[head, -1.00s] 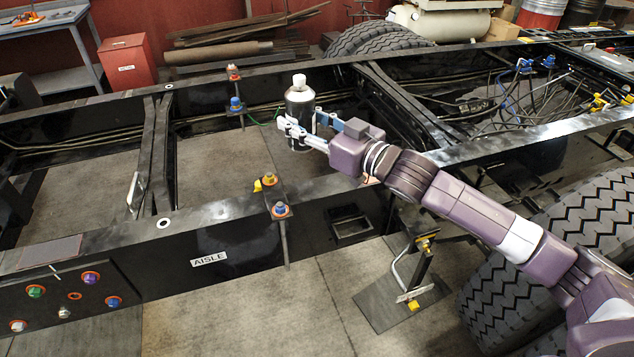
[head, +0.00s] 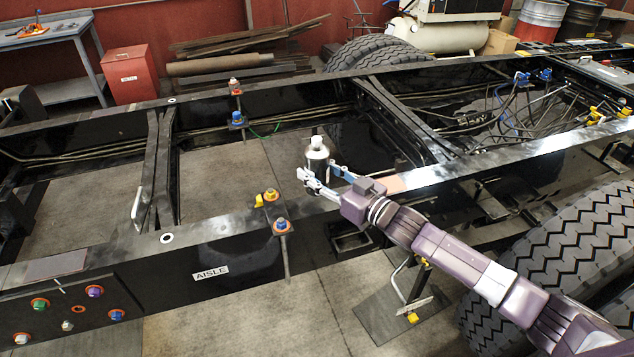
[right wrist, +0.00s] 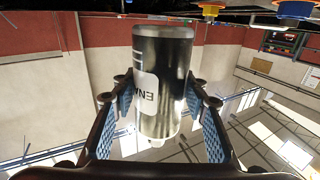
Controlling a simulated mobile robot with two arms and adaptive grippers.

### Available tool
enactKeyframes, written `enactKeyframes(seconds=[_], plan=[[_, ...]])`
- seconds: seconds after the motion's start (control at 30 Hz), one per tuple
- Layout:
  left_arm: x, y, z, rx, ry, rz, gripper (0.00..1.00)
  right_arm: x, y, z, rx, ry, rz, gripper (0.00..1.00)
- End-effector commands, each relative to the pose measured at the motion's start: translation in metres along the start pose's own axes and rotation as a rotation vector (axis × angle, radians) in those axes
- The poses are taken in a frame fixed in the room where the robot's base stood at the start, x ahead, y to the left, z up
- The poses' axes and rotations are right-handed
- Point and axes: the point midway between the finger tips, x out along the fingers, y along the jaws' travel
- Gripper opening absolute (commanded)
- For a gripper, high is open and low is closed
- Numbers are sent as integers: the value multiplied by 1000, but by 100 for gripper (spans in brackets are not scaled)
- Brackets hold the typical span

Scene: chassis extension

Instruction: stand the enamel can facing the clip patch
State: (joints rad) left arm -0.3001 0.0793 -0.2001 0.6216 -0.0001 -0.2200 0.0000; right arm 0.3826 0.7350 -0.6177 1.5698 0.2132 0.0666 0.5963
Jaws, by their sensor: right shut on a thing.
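The enamel can (head: 318,155) is a silver-and-dark cylinder with a white cap, upright in the head view. My right gripper (head: 322,181) is shut around it and holds it by the near rail. In the right wrist view the can (right wrist: 180,85) sits between the finger pads, with part of a white label reading "ENA" showing. That picture is upside down. A tan patch (head: 388,183) lies on the near rail's top just right of the gripper. A grey patch (head: 45,268) lies on the rail at far left. I cannot tell which is the clip patch. My left gripper is out of view.
The near chassis rail (head: 205,237) carries yellow and blue bolts (head: 281,225) left of the gripper. A crossmember (head: 400,115) stands behind to the right. Hoses (head: 515,105) fill the right bay. Large tires (head: 560,240) stand in front at right.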

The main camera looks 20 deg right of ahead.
Motion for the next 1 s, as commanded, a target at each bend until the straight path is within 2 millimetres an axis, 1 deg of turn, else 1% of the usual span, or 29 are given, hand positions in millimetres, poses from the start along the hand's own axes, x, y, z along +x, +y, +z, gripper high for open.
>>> enactKeyframes(seconds=[0.07, 0.2, 0.33, 0.4, 0.63, 0.73, 0.77, 0.9, 1.0], plan=[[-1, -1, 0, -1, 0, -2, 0, 0, 0, 3, 0, 5, -1, 7], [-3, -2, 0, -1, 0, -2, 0, 0, 0, 22, 2, 1, 1, 7], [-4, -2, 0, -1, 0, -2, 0, 0, 0, 37, 1, 4, -1, 7], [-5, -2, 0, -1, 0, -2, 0, 0, 0, 40, 0, 4, -1, 7], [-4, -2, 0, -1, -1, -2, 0, 0, 0, 41, -1, 4, -1, 7], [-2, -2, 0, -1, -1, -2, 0, 0, 0, 44, -1, 4, -1, 7], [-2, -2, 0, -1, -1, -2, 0, 0, 0, 45, -1, 1, -1, 43], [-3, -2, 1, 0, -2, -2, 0, 0, 0, 45, -1, 1, -1, 58], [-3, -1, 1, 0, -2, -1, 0, 0, 0, 44, -1, 1, -1, 58]])
